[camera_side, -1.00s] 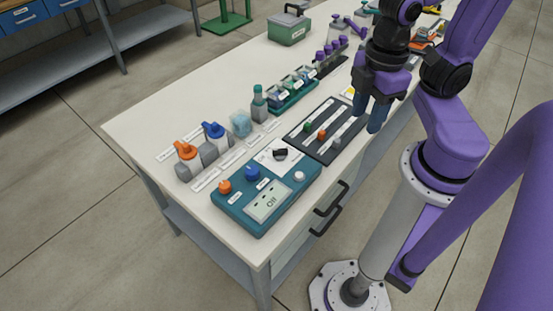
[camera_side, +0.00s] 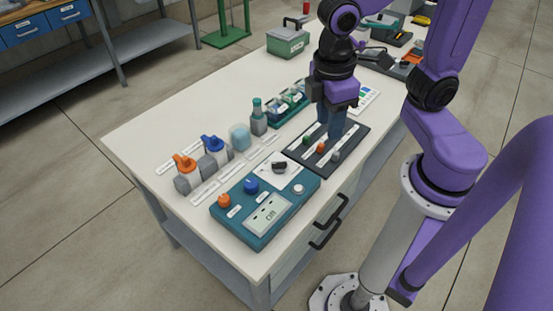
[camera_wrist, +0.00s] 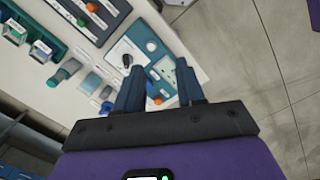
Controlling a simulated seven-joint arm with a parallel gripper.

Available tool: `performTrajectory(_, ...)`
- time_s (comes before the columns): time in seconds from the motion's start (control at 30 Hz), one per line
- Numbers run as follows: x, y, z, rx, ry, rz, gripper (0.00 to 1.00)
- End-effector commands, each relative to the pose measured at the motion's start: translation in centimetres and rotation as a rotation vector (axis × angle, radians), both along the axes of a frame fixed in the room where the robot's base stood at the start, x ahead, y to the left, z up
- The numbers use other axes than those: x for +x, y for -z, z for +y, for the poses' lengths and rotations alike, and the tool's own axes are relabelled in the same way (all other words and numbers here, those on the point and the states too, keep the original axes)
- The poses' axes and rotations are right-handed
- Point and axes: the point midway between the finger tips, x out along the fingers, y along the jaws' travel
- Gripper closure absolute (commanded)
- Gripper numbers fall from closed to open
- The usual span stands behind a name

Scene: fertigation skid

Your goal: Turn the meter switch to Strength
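The meter is a teal box (camera_side: 240,229) at the near end of the bench. It has a black rotary switch (camera_side: 279,167) on a white dial plate, orange and blue knobs, a white button and a small screen (camera_side: 267,214). The screen's text is too small to read surely now. In the wrist view the black switch (camera_wrist: 127,60) shows beyond the left finger, and the screen (camera_wrist: 165,70) shows between the fingers. My gripper (camera_side: 328,138) is open and empty, pointing down above the black slider panel, away from the switch. It also shows in the wrist view (camera_wrist: 160,78).
The black panel (camera_side: 346,151) with several coloured sliders lies beside the meter. Orange-handled (camera_side: 185,163) and blue-handled (camera_side: 214,144) valves, a clear cup (camera_side: 240,137) and a green-capped bottle (camera_side: 258,118) stand along the far side. The near-left bench corner is clear.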

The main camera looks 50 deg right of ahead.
Motion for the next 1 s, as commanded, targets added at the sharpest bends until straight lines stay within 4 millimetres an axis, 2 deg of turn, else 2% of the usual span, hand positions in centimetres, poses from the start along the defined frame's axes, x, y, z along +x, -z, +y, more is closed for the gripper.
performTrajectory(0.03,1.5,0.1,0.7,-0.022,0.018,0.011,0.62)
performTrajectory(0.3,8.4,1.2,3.2,-0.119,0.100,0.075,0.62)
performTrajectory(0.6,15.3,3.4,4.4,-0.207,0.192,0.162,0.62)
performTrajectory(0.8,17.7,4.5,4.4,-0.238,0.228,0.200,0.62)
performTrajectory(1.0,18.2,5.2,4.2,-0.245,0.237,0.211,0.62)
